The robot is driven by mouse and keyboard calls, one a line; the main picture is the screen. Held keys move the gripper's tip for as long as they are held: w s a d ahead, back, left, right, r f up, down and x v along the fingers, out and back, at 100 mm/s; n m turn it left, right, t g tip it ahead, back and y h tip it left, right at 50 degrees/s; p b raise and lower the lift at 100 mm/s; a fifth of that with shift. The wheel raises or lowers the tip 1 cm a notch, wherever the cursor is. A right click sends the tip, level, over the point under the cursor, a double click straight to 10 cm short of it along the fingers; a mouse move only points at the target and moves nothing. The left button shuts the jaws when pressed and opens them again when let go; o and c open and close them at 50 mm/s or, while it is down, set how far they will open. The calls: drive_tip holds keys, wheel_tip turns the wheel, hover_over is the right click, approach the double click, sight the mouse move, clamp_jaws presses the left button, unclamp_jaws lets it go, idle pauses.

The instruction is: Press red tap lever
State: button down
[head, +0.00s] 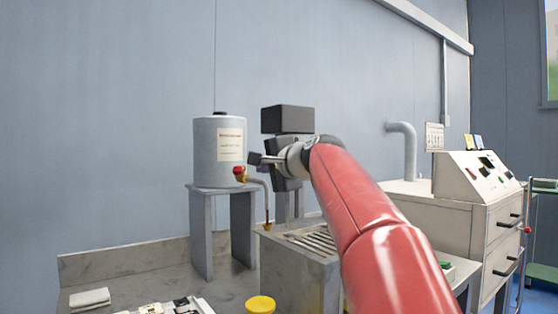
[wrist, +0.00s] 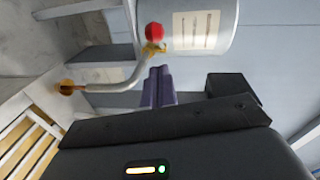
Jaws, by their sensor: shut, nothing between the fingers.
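The red tap lever (head: 239,171) sits on a brass tap at the lower front of a grey labelled tank (head: 208,152). In the wrist view the red lever (wrist: 154,32) is a round red knob on the brass tap, beside the tank's white label. A bent grey pipe with a brass end (wrist: 70,87) runs from the tap. My gripper (head: 254,159) is shut and empty, a little right of the lever in the head view. In the wrist view my fingertips (wrist: 160,70) are together, just below the tap. A small gap shows between fingertips and tap there.
The tank stands on a grey stand (head: 222,190) on the bench. A slatted box (head: 300,270) is below my arm, with a yellow lid (head: 261,304) in front. A folded white cloth (head: 90,298) lies at left. A control cabinet (head: 465,185) stands at right.

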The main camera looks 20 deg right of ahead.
sight(240, 169)
drive_tip(key=shift+w+a+f, duration=0.1)
drive_tip(key=shift+w+a, duration=0.2)
drive_tip(key=shift+a, duration=0.35)
drive_tip(key=shift+w+a+f, duration=0.1)
drive_tip(key=shift+w+a, duration=0.15)
drive_tip(key=shift+a, duration=0.4)
